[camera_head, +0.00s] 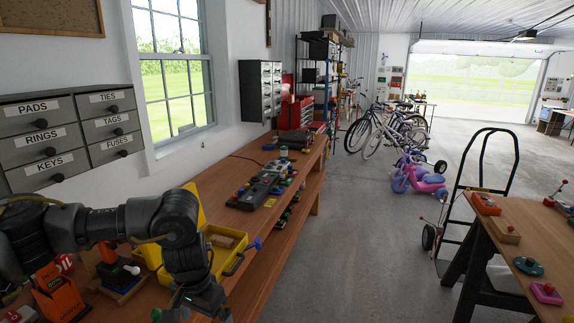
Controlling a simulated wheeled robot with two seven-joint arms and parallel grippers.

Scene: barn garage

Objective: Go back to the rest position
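My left arm comes in from the left edge, low over the near end of the wooden workbench (262,215). It bends at a dark joint and points down toward the bottom edge, where my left gripper (198,303) is only partly seen. Its fingertips are not clear, so I cannot tell whether it is open, shut or holding something. My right arm and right gripper are not in view.
Beside the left arm are a yellow bin (226,253) and an orange device (58,297). Labelled drawers (72,135) hang on the left wall. A second table (535,235) with small colored items and a hand truck (484,190) stand right. Open concrete floor lies between.

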